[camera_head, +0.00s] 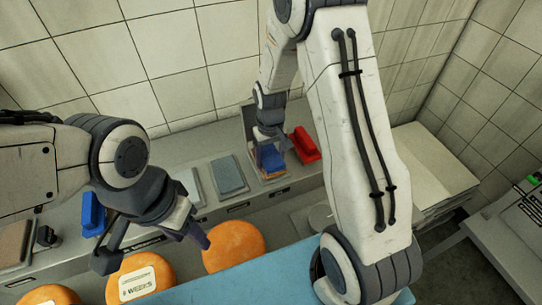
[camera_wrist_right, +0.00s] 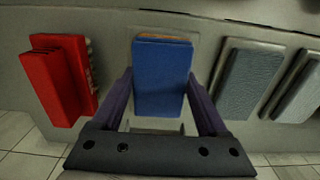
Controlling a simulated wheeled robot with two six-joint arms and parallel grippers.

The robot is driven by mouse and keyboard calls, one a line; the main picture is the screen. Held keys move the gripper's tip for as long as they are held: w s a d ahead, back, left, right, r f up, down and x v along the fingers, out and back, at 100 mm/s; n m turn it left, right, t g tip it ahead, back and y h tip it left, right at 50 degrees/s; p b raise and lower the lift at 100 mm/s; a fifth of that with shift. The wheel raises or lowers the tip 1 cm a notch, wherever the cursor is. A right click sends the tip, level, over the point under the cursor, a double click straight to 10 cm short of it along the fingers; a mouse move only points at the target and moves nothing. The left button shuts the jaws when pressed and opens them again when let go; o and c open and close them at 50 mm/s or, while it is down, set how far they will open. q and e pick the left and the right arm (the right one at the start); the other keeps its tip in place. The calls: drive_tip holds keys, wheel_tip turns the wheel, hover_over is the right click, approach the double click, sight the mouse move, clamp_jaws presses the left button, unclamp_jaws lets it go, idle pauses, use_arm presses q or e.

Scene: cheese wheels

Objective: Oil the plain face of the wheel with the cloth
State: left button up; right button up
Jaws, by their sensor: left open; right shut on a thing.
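My right gripper (camera_wrist_right: 160,115) is shut on a blue block (camera_wrist_right: 161,78) with a tan edge. In the head view the blue block (camera_head: 270,158) sits low over a tray at the back of the counter. I cannot tell whether it touches the tray. Folded grey-blue cloths (camera_head: 229,175) lie beside it, also in the right wrist view (camera_wrist_right: 248,83). An orange cheese wheel (camera_head: 235,250) shows a plain face. Another wheel (camera_head: 120,288) bears a "WEEKS" label. My left gripper (camera_head: 152,248) is open above the labelled wheel, one finger near the plain one.
A red brush (camera_head: 304,145) stands right of the held block. Another blue item (camera_head: 93,213) is at the counter's left. A third wheel (camera_head: 48,296) is at the bottom left. A light blue surface (camera_head: 270,280) lies in front. Pale stacked sheets (camera_head: 430,165) stand at right.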

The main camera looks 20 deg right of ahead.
sight(271, 157)
drive_tip(key=shift+r+p, duration=2.85)
drive_tip(key=shift+r, duration=0.7)
drive_tip(key=shift+f, duration=0.1)
